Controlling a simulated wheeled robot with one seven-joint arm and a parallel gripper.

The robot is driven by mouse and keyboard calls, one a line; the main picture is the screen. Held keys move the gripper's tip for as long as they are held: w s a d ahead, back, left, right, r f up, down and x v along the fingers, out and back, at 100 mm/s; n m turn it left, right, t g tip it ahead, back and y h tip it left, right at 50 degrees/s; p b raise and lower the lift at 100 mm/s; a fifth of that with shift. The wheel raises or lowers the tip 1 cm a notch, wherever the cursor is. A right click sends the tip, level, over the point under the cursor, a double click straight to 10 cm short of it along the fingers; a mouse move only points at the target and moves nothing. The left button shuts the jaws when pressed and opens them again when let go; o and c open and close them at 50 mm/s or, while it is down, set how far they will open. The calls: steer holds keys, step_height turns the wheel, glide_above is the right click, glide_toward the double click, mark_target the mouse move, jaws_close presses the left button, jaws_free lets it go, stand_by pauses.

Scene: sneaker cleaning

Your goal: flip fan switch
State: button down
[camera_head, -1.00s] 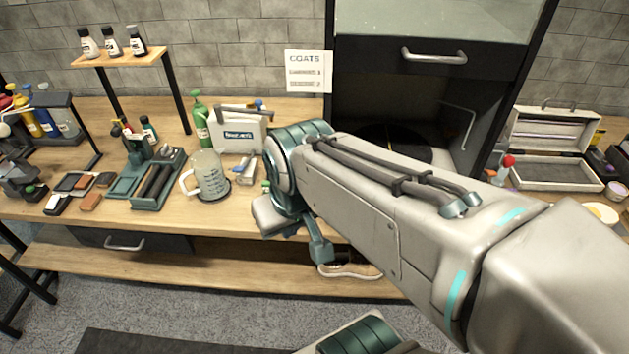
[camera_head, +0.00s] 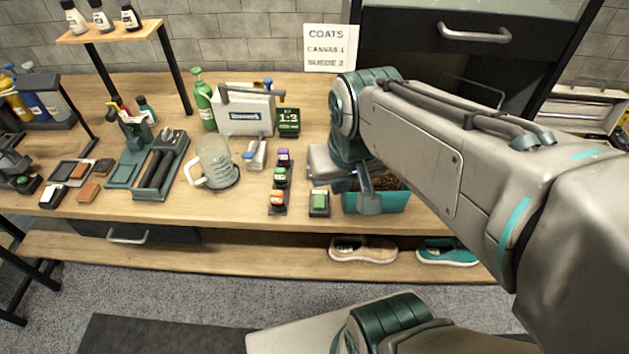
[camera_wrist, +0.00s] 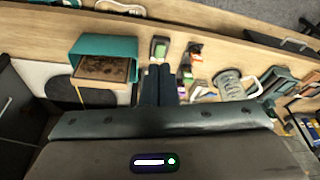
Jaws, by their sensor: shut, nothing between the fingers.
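A small dark box with a green face (camera_head: 319,202), which looks like the fan switch, sits near the front edge of the workbench. It also shows in the wrist view (camera_wrist: 160,47), just beyond my fingertips. My gripper (camera_wrist: 160,68) is shut and empty, its two dark fingers together and pointing at the green-faced box. They look close to it, but I cannot tell whether they touch. Which way the switch is set is too small to tell.
A teal bin (camera_head: 398,203) stands right of the switch. A holder with coloured blocks (camera_head: 278,190) stands to its left, with a clear jug (camera_head: 214,163) beyond. Shoes (camera_head: 362,249) lie on the shelf below. A dark cabinet (camera_head: 430,45) stands behind my arm.

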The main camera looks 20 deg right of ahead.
mark_target(319, 204)
steer(key=w+f+m+g+b, duration=0.3)
steer(key=w+f+b, duration=0.3)
steer(key=w, duration=0.8)
steer(key=shift+d+f, duration=0.3)
steer(key=shift+f, duration=0.4)
step_height(319, 204, down, 14)
steer(key=shift+s, duration=0.15)
